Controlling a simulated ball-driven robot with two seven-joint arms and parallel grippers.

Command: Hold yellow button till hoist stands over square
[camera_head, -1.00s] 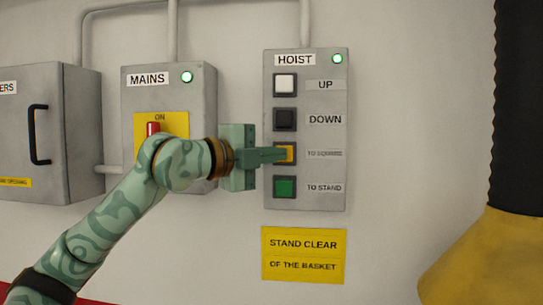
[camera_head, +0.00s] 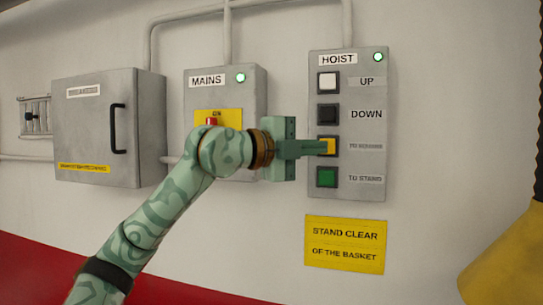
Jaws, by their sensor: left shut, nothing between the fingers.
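The hoist panel (camera_head: 371,197) is a grey box on the wall with a lit green lamp (camera_head: 378,57) at its top right. Its buttons run down the left side: white UP (camera_head: 328,83), black DOWN (camera_head: 328,113), yellow (camera_head: 331,146) and green TO STAND (camera_head: 327,177). The label beside the yellow button is too blurred to read fully. My left gripper (camera_head: 325,147) is shut and empty, its fingertips at the yellow button and covering part of it. I cannot tell how far the button is pressed. My right gripper is out of view. The hoist itself and the square are not recognisable here.
The mains box (camera_head: 256,95) with a lit green lamp and red switch (camera_head: 211,121) is left of the hoist panel. A grey cabinet (camera_head: 90,115) with a black handle is further left. A yellow warning sign (camera_head: 345,244) hangs below the panel. A yellow shape (camera_head: 505,260) stands at the right edge.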

